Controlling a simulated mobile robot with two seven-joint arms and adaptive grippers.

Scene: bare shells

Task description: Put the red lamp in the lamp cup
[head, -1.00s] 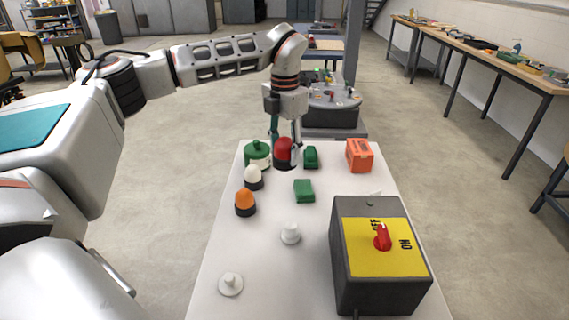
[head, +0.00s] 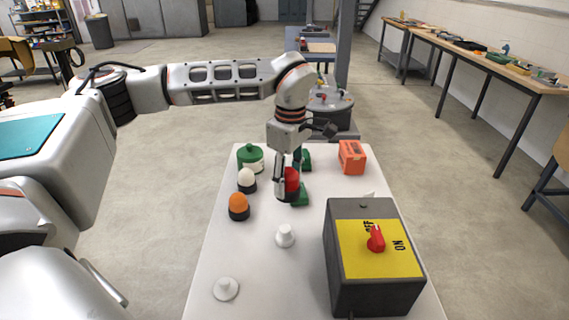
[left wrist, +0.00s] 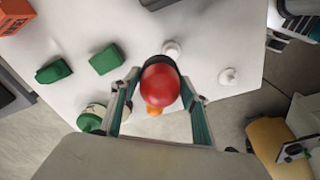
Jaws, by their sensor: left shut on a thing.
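The red lamp (head: 292,181), a red dome with a dark base, is between the fingers of my left gripper (head: 283,190). It also fills the space between the fingers in the left wrist view (left wrist: 160,86). The gripper is shut on it, fingers pointing down over the table. The lamp appears held above the tabletop; its underside is hidden. A small white fitting (head: 285,236) stands nearer on the table, and a white disc with a knob (head: 226,288) lies nearer still. I cannot tell which of these, if either, is the lamp cup. My right gripper is not in view.
A white lamp (head: 247,180), an orange lamp (head: 239,206) and a green jar (head: 250,158) stand along the left edge. Green blocks (left wrist: 106,60) lie beyond the gripper. An orange box (head: 352,157) is far right; a dark switch box (head: 372,293) stands near right.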

